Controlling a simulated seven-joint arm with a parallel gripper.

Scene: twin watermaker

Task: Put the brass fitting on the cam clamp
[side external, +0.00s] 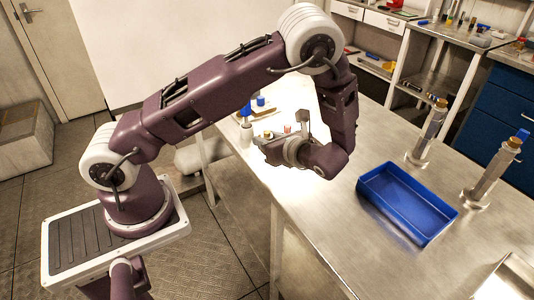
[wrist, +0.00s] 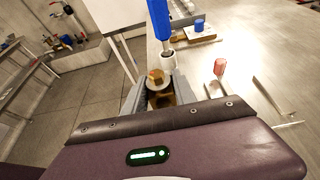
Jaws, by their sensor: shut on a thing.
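In the wrist view the brass fitting (wrist: 157,77), a small tan-gold piece with a flat-sided top, sits between the fingers of my gripper (wrist: 162,96). The gripper is shut on it. In the side view my gripper (side external: 268,148) is turned sideways over the left edge of the steel bench, and the fitting is too small there to make out clearly. I cannot tell for sure which thing is the cam clamp. Two upright steel posts with brass-coloured tops, a farther one (side external: 428,135) and a nearer one (side external: 492,174), stand on the bench well right of my gripper.
An empty blue tray (side external: 372,193) lies between my gripper and the posts. A blue-handled tool (wrist: 159,22) stands in a white holder (wrist: 168,60) close beyond my gripper. A red cylinder (wrist: 219,68) and a blue cylinder (wrist: 198,25) are nearby. The front bench is mostly clear.

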